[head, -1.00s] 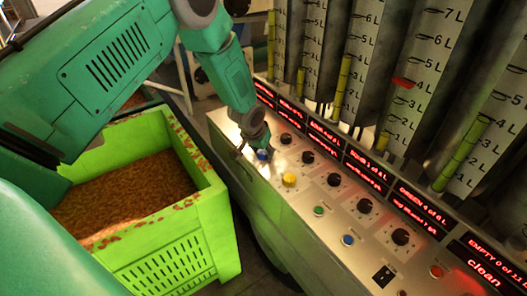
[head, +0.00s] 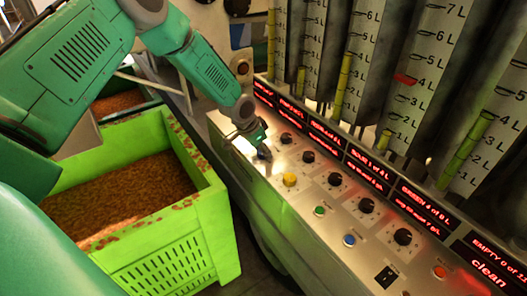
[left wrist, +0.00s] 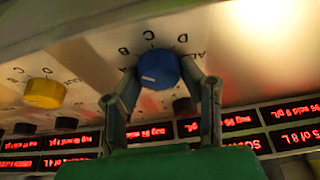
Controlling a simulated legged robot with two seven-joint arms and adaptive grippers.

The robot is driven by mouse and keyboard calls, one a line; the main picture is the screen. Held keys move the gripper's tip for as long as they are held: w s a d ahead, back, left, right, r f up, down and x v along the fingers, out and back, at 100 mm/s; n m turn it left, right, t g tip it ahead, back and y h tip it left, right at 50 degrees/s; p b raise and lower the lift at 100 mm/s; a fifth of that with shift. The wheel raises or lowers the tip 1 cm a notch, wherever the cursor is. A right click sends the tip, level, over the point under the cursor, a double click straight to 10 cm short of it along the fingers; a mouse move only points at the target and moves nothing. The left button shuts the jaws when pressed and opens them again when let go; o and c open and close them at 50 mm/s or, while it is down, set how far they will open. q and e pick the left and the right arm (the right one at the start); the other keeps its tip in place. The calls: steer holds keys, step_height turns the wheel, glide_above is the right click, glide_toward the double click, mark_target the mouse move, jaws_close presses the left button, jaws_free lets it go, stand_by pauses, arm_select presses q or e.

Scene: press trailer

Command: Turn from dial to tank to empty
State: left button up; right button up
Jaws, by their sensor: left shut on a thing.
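My left gripper (head: 260,150) is at the far left end of the control panel (head: 330,215). In the left wrist view its two fingers (left wrist: 162,95) stand on either side of a blue dial (left wrist: 159,67) and are shut on it. Letters including B, C and D ring the dial. In the head view the gripper largely hides this dial. A yellow dial (head: 289,180) sits beside it and also shows in the left wrist view (left wrist: 44,93). The display of the tank marked EMPTY (head: 487,262) reads 0 and "clean". My right gripper is not in view.
Tall tanks with litre scales (head: 430,60) and yellow-green level gauges stand behind the panel. A green crate (head: 205,215) of brown contents stands left.

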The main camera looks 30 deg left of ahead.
arm_select(q)
steer(key=shift+a, duration=0.1)
steer(key=o, duration=1.1)
steer(key=shift+o, duration=0.2)
steer(key=shift+r, duration=0.15)
steer(key=v, duration=1.1)
steer(key=shift+s+a, duration=0.15)
steer(key=shift+s, duration=0.05)
steer(key=shift+r, duration=0.15)
